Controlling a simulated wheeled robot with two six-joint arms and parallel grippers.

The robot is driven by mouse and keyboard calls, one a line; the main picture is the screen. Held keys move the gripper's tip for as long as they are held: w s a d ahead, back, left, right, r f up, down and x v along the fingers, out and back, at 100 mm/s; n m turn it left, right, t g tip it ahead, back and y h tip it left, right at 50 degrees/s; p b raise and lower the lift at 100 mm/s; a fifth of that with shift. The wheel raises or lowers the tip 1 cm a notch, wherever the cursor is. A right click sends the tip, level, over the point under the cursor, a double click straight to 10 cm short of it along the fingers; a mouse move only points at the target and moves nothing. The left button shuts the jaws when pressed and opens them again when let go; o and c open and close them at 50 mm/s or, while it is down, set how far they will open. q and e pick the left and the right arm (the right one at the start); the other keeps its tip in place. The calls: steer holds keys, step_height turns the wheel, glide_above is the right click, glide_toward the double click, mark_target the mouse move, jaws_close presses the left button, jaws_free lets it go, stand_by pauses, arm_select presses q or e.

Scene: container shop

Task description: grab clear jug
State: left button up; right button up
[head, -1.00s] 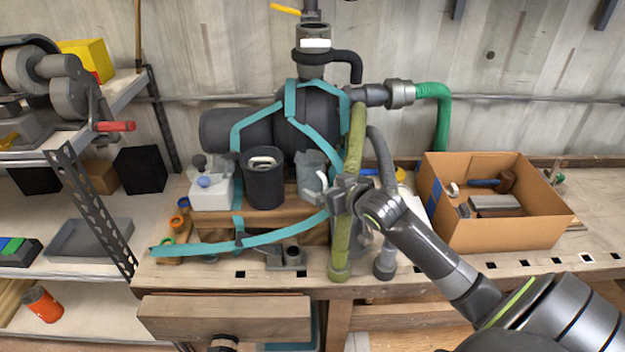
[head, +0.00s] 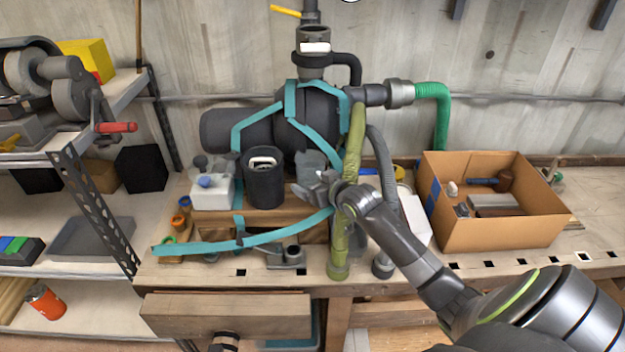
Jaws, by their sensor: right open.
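The clear jug (head: 308,162), greyish and see-through, stands on the wooden bench shelf in front of the black pump. It is just right of a black cup (head: 264,184). My right gripper (head: 311,187) is open, with its fingers pointing left in front of the jug's lower part. The gripper hides that part and the jug's handle. I cannot tell whether the fingers touch the jug or reach around it. My left gripper is out of view.
A white container (head: 212,190) stands left of the black cup. Green and grey hoses (head: 352,150) hang close behind my right gripper. Teal straps (head: 250,240) cross the bench. A cardboard box (head: 497,232) with tools stands at the right.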

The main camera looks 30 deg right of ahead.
steer(key=shift+c, duration=0.4)
steer(key=c, duration=1.1)
steer(key=shift+s+a+r, duration=0.1)
steer(key=shift+r, duration=0.15)
